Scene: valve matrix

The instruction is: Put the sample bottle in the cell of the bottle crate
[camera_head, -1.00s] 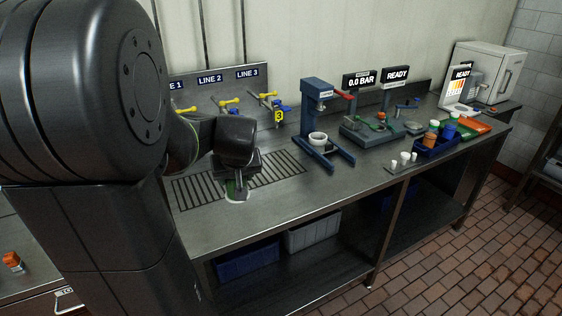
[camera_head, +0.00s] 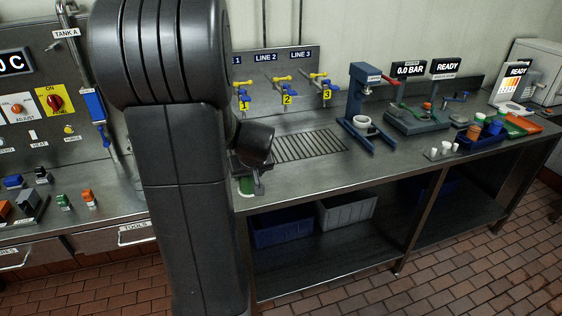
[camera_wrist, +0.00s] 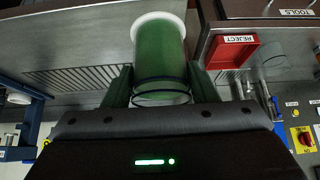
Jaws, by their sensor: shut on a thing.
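My gripper (camera_head: 252,172) is shut on the sample bottle, at the left end of the steel bench in the head view. The bottle (camera_head: 246,186) shows as a small green and white piece below the gripper, partly hidden by my arm. In the wrist view the bottle (camera_wrist: 160,60) is green with a white end and sits between the two fingers (camera_wrist: 160,88). The bottle crate (camera_head: 475,143) is blue and stands at the right part of the bench, with several bottles in it. Which of its cells are empty is too small to tell.
A red REJECT bin (camera_wrist: 232,51) shows in the wrist view. A control panel (camera_head: 50,105) stands at left. The bench front is clear.

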